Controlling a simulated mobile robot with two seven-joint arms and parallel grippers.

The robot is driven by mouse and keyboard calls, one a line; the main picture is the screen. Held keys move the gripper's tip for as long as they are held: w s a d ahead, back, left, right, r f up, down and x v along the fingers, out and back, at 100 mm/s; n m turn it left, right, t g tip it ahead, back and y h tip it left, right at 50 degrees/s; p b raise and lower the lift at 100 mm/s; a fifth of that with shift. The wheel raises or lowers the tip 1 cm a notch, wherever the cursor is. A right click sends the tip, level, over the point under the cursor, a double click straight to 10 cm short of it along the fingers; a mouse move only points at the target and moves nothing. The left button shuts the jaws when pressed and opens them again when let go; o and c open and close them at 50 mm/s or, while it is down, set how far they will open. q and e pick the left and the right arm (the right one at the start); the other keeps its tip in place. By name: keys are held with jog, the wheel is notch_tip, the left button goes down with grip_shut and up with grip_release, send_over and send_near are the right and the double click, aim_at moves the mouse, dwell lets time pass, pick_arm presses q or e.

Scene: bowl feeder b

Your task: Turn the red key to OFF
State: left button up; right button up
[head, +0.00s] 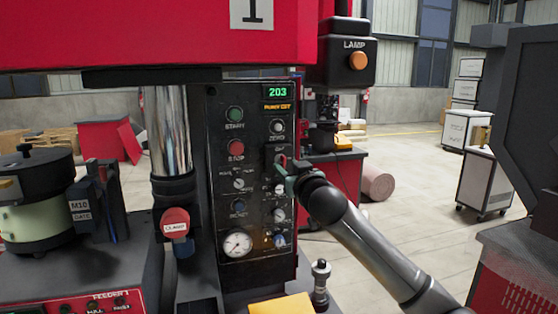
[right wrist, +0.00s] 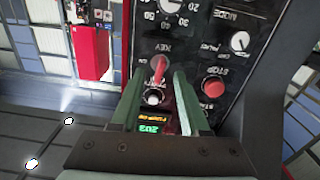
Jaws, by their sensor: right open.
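The red key (right wrist: 158,66) is in its switch on the black control panel (head: 232,190), under an upside-down KEY label in the right wrist view. In the head view a small bit of the key (head: 282,160) shows at the panel's right side, partly covered by my gripper. My right gripper (right wrist: 157,78) is open, one green finger on each side of the key, with gaps showing. I cannot tell how far the fingertips are from the panel. In the head view the right gripper (head: 289,170) is at the key switch. The switch's position marks are not readable. My left gripper is out of view.
Near the key are a red stop button (head: 236,147), a white zero button (head: 277,126), a green display (head: 278,92) and several knobs. A gauge (head: 237,244) sits lower. A lamp box (head: 343,62) hangs above right. A chrome column (head: 168,130) stands left.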

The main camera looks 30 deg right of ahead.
jog(key=shift+b+v, duration=0.35)
jog(key=shift+v, duration=2.1)
jog(key=s+a+f+n+g+y, duration=0.1)
jog(key=s+a+f+g, duration=0.15)
jog(key=f, duration=0.65)
jog(key=s+a+f+n+g+y, duration=0.15)
jog(key=s+a+f, duration=0.25)
jog(key=f, duration=0.5)
jog(key=s+a+f+g+y, duration=0.15)
jog(key=s+a+f, duration=0.25)
jog(key=f, duration=0.5)
jog(key=s+a+f+n+g, duration=0.1)
jog(key=s+a+f+g, duration=0.15)
jog(key=s+f, duration=0.4)
jog(key=s+a+f+g, duration=0.1)
jog(key=s+f+g, duration=0.2)
jog(key=s, duration=0.7)
jog(key=s+a+f+n+g, duration=0.1)
jog(key=s+a+f+g, duration=0.15)
jog(key=s+f, duration=0.4)
jog(key=w+a+f+t+y, duration=0.2)
jog(key=a+f+t, duration=0.2)
jog(key=f, duration=0.6)
jog(key=shift+t+y, duration=0.4)
jog(key=shift+t, duration=0.25)
